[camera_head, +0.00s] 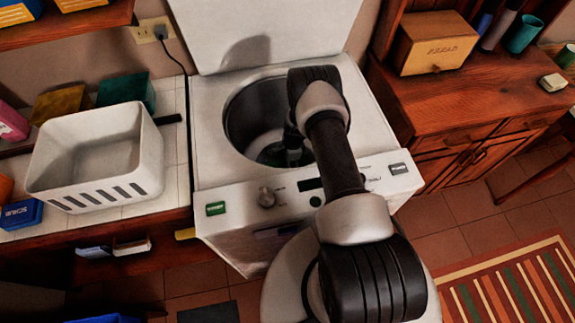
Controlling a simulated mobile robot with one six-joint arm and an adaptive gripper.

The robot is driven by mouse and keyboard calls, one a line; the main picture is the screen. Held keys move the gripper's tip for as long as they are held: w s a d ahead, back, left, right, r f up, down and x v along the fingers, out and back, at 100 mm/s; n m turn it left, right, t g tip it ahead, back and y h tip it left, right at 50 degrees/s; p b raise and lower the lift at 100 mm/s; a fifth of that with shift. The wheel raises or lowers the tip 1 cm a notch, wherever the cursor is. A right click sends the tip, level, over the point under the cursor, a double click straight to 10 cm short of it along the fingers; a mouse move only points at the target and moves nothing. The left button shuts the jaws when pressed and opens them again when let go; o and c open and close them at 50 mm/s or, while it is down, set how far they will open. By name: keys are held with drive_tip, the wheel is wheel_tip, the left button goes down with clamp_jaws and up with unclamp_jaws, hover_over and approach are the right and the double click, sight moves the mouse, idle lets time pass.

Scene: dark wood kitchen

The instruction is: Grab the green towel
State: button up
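A green cloth, which looks like the green towel (272,156), lies in the drum of a white top-loading washing machine (225,180) with its lid up. Only part of it shows; the drum rim and my arm hide the rest. My arm reaches over the machine's front panel and down into the drum opening. My gripper (293,146) is inside the drum, close above or at the green cloth. The fingers are small, dark and partly hidden, so I cannot tell whether they touch or hold it.
A white basket (98,165) stands empty on the tiled counter at left. Behind it are a dark green item (127,90) and a yellow one (58,103). A wooden cabinet (455,85) with a bread box (436,43) stands at right. A striped rug (515,287) lies on the floor.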

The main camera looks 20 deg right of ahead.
drive_tip(key=c, duration=1)
drive_tip(key=shift+o, duration=0.2)
